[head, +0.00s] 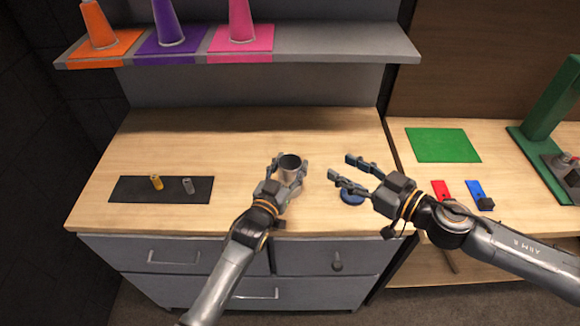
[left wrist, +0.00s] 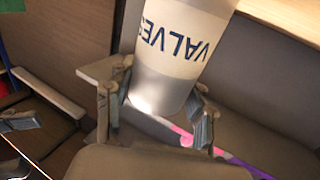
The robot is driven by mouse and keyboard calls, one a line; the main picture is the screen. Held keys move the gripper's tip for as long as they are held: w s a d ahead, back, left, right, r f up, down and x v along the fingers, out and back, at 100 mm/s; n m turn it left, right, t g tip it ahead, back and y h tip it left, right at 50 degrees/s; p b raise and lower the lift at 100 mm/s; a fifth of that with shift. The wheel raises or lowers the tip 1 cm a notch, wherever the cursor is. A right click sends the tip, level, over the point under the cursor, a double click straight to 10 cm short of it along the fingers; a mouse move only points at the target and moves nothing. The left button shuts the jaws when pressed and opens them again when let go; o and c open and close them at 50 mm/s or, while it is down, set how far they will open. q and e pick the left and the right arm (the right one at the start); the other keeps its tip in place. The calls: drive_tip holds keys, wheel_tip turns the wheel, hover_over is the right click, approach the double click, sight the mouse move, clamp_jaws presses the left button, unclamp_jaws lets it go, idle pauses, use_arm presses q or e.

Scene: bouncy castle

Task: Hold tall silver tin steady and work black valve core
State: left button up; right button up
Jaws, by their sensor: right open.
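The tall silver tin (head: 291,165) stands upright near the middle of the wooden counter, its dark open mouth facing up. In the left wrist view the tin (left wrist: 180,50) fills the upper middle and carries a cream label with dark letters reading "VALVE" and a cut-off end. My left gripper (head: 289,174) is shut on the tin, with one finger on each side. My right gripper (head: 343,170) is open and empty, to the right of the tin and apart from it. I cannot make out a black valve core; the inside of the tin is too dark to read.
A dark mat (head: 130,190) with a brass piece (head: 156,182) and a grey piece (head: 188,186) lies left. A shelf (head: 330,45) with cones overhangs the back. A green mat (head: 443,145) lies right. The counter's back is clear.

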use_arm(q)
drive_tip(key=o, duration=0.4)
